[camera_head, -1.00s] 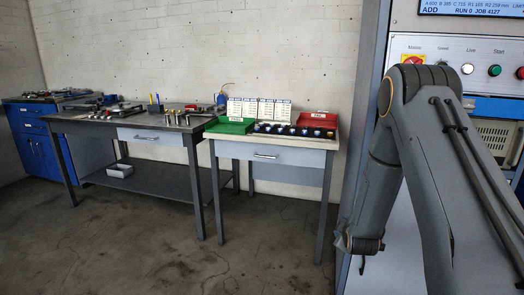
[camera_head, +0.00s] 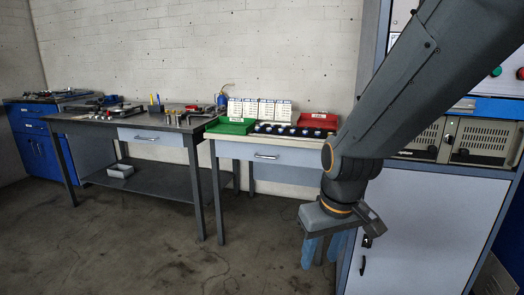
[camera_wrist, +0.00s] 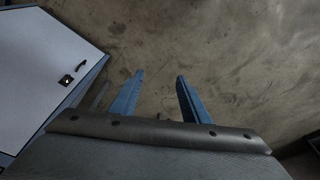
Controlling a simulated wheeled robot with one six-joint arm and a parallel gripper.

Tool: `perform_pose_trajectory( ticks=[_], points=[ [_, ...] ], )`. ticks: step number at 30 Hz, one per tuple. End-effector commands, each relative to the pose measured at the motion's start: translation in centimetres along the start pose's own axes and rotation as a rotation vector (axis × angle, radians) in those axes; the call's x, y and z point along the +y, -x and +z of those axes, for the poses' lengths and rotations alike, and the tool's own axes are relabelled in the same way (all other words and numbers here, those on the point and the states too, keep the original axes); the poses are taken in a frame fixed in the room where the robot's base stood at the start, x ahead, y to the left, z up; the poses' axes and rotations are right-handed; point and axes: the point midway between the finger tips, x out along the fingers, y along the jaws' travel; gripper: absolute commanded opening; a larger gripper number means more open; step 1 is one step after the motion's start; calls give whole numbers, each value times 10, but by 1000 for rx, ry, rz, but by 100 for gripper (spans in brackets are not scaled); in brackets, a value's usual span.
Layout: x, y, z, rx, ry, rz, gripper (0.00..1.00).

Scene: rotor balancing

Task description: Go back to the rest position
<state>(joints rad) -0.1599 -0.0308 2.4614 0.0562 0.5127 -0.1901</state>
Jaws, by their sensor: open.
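My gripper (camera_head: 324,251) hangs at the end of my arm at the right of the head view, in front of the cabinet, with its blue fingers pointing down. In the wrist view my gripper (camera_wrist: 158,92) shows two blue fingers spread apart, with only bare floor between and beyond them. It is open and empty, and I see nothing touching the fingers.
The grey cabinet (camera_head: 430,225) stands close behind my arm; its door also shows in the wrist view (camera_wrist: 45,75). A small table (camera_head: 240,148) holds a green tray (camera_head: 231,126), a red tray (camera_head: 318,121) and several small parts. A longer workbench (camera_head: 85,126) stands left. The front floor is clear.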

Motion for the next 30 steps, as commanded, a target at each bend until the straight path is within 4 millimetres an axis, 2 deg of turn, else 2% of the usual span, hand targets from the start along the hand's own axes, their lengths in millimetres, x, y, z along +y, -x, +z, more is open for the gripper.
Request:
perform_pose_trajectory(
  ticks=[6,14,30],
  points=[
    [-23,25,47,-92,-65,-26,42],
    [-41,47,94,-186,-128,-42,42],
    [-9,84,94,-194,-216,-8,42]
  ],
)
